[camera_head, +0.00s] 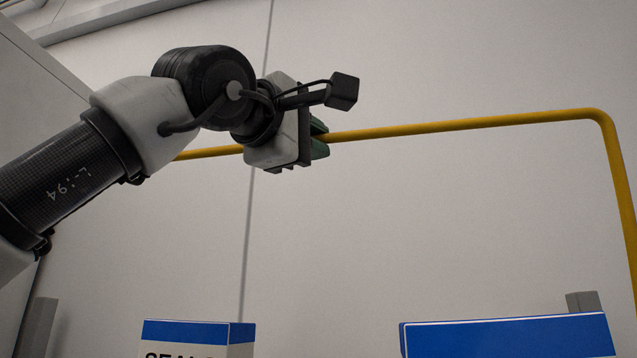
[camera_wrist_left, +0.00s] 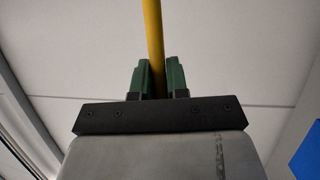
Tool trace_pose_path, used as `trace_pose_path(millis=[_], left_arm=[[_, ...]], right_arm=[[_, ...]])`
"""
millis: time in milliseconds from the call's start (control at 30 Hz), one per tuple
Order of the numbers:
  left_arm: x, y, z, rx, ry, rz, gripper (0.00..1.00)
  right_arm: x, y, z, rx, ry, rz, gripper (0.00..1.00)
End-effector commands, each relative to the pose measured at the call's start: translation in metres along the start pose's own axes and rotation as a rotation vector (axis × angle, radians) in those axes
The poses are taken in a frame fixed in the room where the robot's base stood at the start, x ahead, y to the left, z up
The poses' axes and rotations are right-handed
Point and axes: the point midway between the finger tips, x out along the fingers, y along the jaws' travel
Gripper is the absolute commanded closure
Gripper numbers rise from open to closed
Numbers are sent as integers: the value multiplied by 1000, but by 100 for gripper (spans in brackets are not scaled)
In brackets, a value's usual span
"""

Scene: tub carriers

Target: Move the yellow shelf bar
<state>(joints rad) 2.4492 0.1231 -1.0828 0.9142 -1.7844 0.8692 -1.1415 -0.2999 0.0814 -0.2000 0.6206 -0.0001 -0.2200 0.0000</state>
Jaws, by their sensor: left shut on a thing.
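The yellow shelf bar (camera_head: 460,124) runs across the upper part of the head view, rising slightly to the right. At the right it bends down in a rounded corner and leaves the picture at the right edge. My left gripper (camera_head: 319,139) is shut on its horizontal stretch, left of that corner. In the left wrist view the bar (camera_wrist_left: 153,40) passes between the two green fingers of my left gripper (camera_wrist_left: 158,78). My left arm hides part of the bar's left stretch. My right gripper is not in view.
Two blue-and-white boxes stand below the bar, one at the bottom middle (camera_head: 190,333) and a larger one at the bottom right (camera_head: 510,337). Small grey posts show at the lower left (camera_head: 38,325) and lower right (camera_head: 583,301). A pale panelled wall (camera_head: 430,220) lies behind.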

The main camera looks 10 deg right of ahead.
Motion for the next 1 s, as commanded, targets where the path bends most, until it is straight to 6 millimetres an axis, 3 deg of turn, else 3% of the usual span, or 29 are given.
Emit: trace_pose_path(millis=[33, 400, 633, 1000], left_arm=[[-11, -12, 4, 15, 1, 31, 100], [-58, -19, 24, 94, 0, 228, 100], [-72, -21, 30, 122, 0, 293, 100], [-77, -20, 32, 131, 0, 317, 100]], right_arm=[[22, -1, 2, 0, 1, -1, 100], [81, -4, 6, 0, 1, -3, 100], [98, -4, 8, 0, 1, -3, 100], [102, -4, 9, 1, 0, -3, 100]])
